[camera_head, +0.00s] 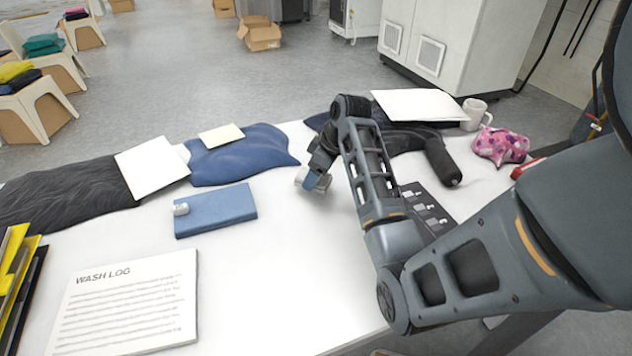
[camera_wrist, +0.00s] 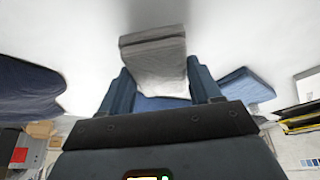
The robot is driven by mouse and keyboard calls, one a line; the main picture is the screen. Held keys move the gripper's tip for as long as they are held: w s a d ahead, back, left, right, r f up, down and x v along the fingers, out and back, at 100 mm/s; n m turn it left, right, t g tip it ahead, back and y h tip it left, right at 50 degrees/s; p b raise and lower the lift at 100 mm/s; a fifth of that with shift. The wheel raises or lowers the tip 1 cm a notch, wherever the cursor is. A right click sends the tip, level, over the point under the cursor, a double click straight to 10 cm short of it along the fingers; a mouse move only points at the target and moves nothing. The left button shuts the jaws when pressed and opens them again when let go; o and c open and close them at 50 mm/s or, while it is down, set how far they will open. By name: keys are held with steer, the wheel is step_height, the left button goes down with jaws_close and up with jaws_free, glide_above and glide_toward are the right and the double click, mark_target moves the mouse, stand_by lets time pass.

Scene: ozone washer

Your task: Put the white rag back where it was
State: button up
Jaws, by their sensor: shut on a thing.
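My gripper (camera_head: 316,181) is low over the middle of the white table, to the right of the blue cloth. It is shut on a pale grey-white, folded, block-like thing that I take for the white rag (camera_wrist: 155,62). The rag sits between the two blue fingers in the wrist view, its far end sticking out past the tips. In the head view only a small pale part of the rag (camera_head: 301,177) shows, the rest hidden by my gripper. I cannot tell whether it touches the table.
A blue book (camera_head: 222,213) with a small grey thing on it and a wash log (camera_head: 130,300) lie left. A blue cloth (camera_head: 245,160) lies behind. A black tray (camera_head: 428,210), dark cylinder (camera_head: 442,162), mug (camera_head: 475,113) and pink cloth (camera_head: 500,147) are right. The table's middle front is clear.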

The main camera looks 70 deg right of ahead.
steer(key=shift+f, duration=1.45)
steer(key=shift+f, duration=0.1)
steer(key=o, duration=0.9)
steer(key=shift+o, duration=0.2)
steer(key=v, duration=1.2)
